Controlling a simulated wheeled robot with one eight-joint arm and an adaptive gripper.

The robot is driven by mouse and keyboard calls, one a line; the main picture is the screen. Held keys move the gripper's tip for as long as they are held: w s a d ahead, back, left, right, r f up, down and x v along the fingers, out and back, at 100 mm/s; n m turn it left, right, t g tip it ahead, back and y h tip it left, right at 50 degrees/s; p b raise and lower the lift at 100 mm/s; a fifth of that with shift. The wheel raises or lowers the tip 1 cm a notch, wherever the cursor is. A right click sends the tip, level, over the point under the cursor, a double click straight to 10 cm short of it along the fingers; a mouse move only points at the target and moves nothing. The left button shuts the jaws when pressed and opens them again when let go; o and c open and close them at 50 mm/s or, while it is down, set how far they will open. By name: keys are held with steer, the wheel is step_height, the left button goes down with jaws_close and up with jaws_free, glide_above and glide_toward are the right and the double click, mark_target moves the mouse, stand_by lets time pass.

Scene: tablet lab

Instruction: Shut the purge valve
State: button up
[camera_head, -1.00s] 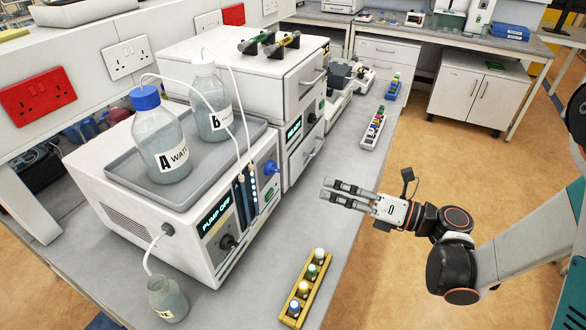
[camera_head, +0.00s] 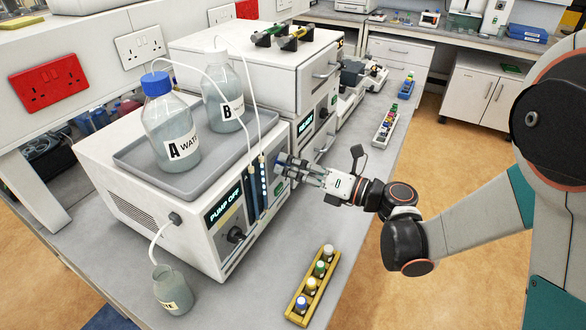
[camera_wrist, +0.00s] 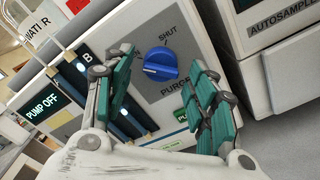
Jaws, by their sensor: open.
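The purge valve is a blue round knob (camera_wrist: 160,66) on a grey plate on the front of the white pump unit (camera_head: 150,215). In the wrist view, SHUT is printed above the knob and a label, seemingly PURGE, below it. A pale mark shows at the knob's left side. My gripper (camera_head: 288,164) is open and faces the panel, with its green-padded fingers on either side of the knob in the wrist view. Contact cannot be told. In the head view my fingers hide most of the knob.
Bottles A (camera_head: 168,135) and B (camera_head: 222,100) stand in a grey tray on the pump unit, with white tubes running down its front. A waste bottle (camera_head: 172,290) and a yellow vial rack (camera_head: 312,288) stand on the bench. The pump display reads PUMP OFF.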

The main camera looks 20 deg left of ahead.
steer(key=c, duration=1)
steer(key=shift+c, duration=0.2)
steer(key=shift+m, duration=0.4)
steer(key=m+b, duration=0.2)
steer(key=m, duration=0.6)
steer(key=shift+r+b, duration=0.1)
steer(key=shift+b, duration=0.3)
steer(key=m, duration=0.4)
steer(key=shift+r+m+b, duration=0.1)
steer(key=shift+m+b, duration=0.3)
steer(key=m, duration=0.4)
steer(key=shift+m, duration=0.3)
